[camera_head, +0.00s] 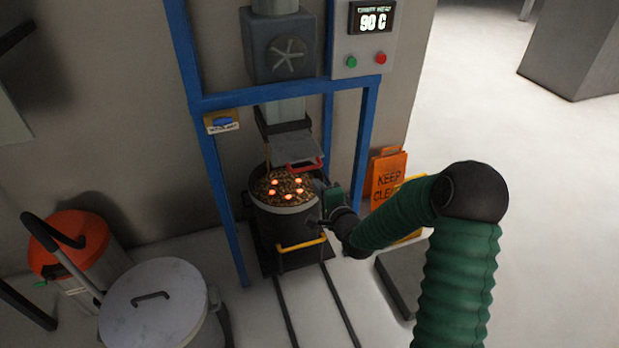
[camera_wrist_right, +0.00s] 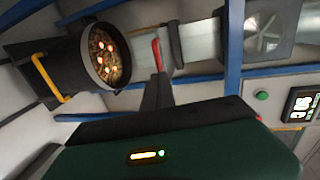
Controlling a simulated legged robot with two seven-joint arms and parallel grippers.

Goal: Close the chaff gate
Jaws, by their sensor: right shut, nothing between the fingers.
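The chaff gate appears to be the grey plate (camera_head: 292,146) with a red handle (camera_head: 306,165), sticking out below the chute over the bucket. In the right wrist view the red handle (camera_wrist_right: 157,54) shows just beyond my dark finger tips. My right gripper (camera_head: 321,188) is shut and empty, just below and to the right of the handle, beside the bucket's rim. I cannot tell whether it touches the handle. My left gripper is not in view.
A dark bucket (camera_head: 283,222) of grain with glowing embers stands under the chute (camera_head: 284,110), with a yellow handle (camera_head: 301,243) in front. Blue frame posts (camera_head: 216,180) flank it. An orange sign (camera_head: 386,172) stands right. A lidded grey bin (camera_head: 155,310) and orange-topped bin (camera_head: 68,238) stand left.

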